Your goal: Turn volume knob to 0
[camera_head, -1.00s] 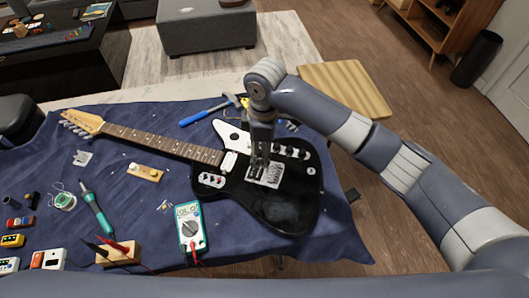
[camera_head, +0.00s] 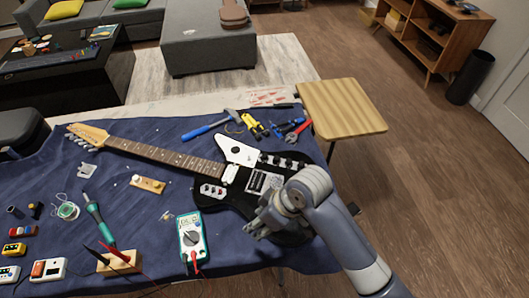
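The electric guitar (camera_head: 232,172) has a black body and lies on the blue cloth, with its neck toward the upper left. My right gripper (camera_head: 256,231) is over the near edge of the body, apart from the silver knobs. Its fingers are too small and overlapped to judge, and the arm hides the body's right end. My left gripper is out of view.
A multimeter (camera_head: 191,238) lies just left of the body. A soldering iron (camera_head: 99,224) and a wooden block with probes (camera_head: 119,262) are further left. A hammer (camera_head: 208,126), yellow-handled pliers (camera_head: 253,126) and a red wrench (camera_head: 299,132) lie behind the guitar.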

